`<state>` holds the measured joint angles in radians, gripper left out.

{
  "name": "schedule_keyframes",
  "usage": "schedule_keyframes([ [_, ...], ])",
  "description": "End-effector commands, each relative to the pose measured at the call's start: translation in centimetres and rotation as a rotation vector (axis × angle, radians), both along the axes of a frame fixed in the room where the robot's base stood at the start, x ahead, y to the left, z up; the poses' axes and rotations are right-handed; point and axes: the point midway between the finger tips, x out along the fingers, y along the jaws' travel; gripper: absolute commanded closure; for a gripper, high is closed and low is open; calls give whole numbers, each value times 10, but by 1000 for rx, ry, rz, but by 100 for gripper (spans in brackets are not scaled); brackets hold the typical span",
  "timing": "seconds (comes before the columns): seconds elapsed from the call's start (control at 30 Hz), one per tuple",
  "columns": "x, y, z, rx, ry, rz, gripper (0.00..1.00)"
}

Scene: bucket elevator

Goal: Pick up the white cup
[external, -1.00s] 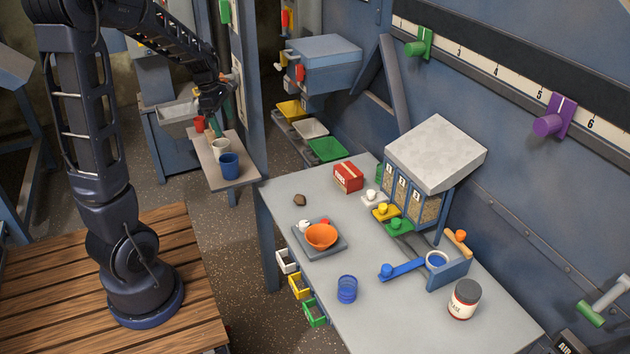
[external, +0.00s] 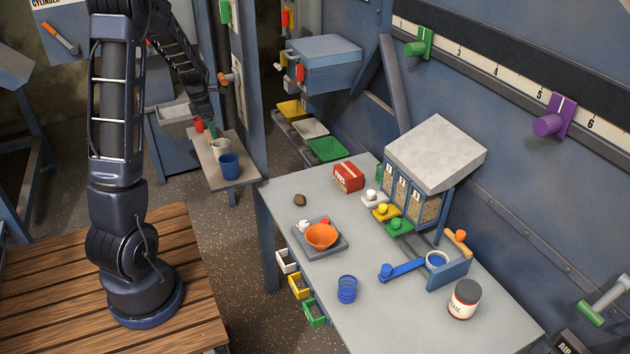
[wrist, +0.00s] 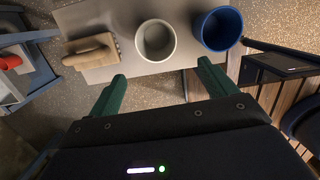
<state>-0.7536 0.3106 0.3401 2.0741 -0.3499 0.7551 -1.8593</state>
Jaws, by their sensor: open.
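The white cup (external: 219,146) stands upright on a small grey shelf (external: 202,172), between my arm and the blue cup (external: 229,167). In the wrist view I look down into the open top of the white cup (wrist: 156,40), with the blue cup (wrist: 219,28) to its right. My gripper (wrist: 160,84) is open, its two green fingers apart and empty. The white cup lies beyond the fingertips, roughly centred between them and not held. In the external view my gripper (external: 210,126) is small and partly hidden behind the cup.
A tan block-like object (wrist: 92,52) lies left of the white cup on the shelf. A red object (external: 199,124) shows near the shelf's far end. A blue post (external: 245,100) rises beside the shelf. A larger table (external: 270,215) stands to the right.

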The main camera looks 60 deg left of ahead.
Motion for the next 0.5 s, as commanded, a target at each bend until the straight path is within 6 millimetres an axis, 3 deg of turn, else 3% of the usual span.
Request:
schedule_keyframes([
  [0.23,17,1,-8,27,-8,-45,16],
  [0.5,22,1,-45,27,-7,-45,16],
])
